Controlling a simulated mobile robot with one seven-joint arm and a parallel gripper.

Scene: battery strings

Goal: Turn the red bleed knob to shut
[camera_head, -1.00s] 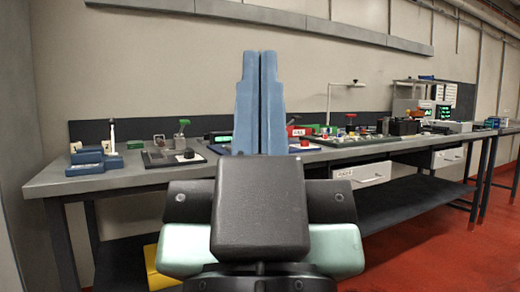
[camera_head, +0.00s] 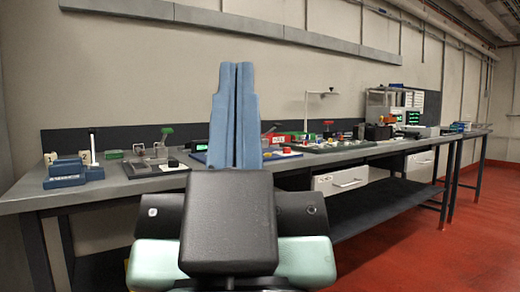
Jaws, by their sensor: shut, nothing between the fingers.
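My gripper (camera_head: 237,68) stands upright in front of the camera with its two blue fingers pressed together, empty. It is on the near side of the bench, and its fingers hide part of the bench top behind them. Small red parts show on the bench just right of the fingers, including a small red knob-like part (camera_head: 287,150) on a pale plate. They are too small to tell which is the bleed knob or how it is turned. The gripper appears apart from all of them.
A long grey bench (camera_head: 40,196) runs across the view. A blue block (camera_head: 66,174), a fixture with a green handle (camera_head: 167,131), a red box (camera_head: 276,139) and a lamp stand (camera_head: 307,108) stand on it. Drawers (camera_head: 341,180) hang below. Red floor (camera_head: 400,250) is clear at right.

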